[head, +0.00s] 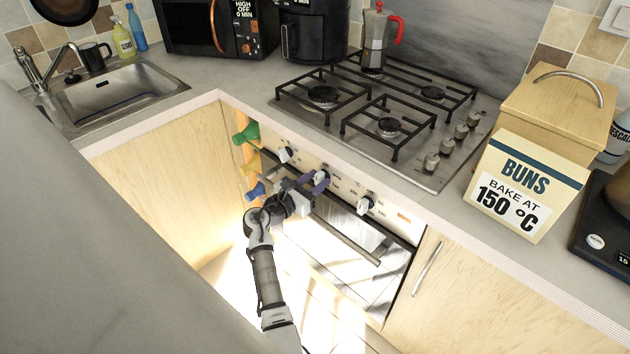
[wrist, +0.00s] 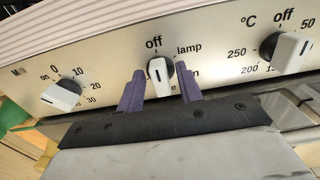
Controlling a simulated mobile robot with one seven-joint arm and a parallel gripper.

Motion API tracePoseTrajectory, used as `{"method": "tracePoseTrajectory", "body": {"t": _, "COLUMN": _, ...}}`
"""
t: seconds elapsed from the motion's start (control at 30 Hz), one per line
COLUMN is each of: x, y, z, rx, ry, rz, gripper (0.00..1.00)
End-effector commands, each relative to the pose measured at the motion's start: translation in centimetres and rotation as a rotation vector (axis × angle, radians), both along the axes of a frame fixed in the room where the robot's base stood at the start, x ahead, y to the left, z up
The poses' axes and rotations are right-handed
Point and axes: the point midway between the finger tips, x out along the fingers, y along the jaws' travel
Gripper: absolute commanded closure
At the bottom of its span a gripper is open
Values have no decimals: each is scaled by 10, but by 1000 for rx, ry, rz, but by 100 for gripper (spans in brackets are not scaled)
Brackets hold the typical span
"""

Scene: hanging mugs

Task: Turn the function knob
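The function knob (wrist: 160,76) is the middle white knob on the oven's front panel, with "off" printed above it and "lamp" to its right. Its white pointer bar stands roughly upright in the wrist view. My gripper (wrist: 159,84) is open, with one purple finger on each side of the knob. The fingers are close to the knob; I cannot tell whether they touch it. In the head view, my gripper (head: 307,182) is at the panel and partly hides the knob.
A timer knob (wrist: 62,95) is to the left and a temperature knob (wrist: 286,50) to the right. The oven door handle (head: 345,240) runs below. Green, yellow and blue objects (head: 247,133) stick out left of the oven.

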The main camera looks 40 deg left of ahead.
Motion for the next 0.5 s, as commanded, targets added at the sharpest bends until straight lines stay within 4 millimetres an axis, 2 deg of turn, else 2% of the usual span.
{"method": "tracePoseTrajectory", "body": {"t": 0.03, "x": 0, "y": 0, "z": 0, "rx": 0, "ry": 0, "rz": 0, "gripper": 71}}
{"method": "tracePoseTrajectory", "body": {"t": 0.27, "x": 0, "y": 0, "z": 0, "rx": 0, "ry": 0, "rz": 0, "gripper": 100}}
{"method": "tracePoseTrajectory", "body": {"t": 0.5, "x": 0, "y": 0, "z": 0, "rx": 12, "ry": -1, "rz": 0, "gripper": 100}}
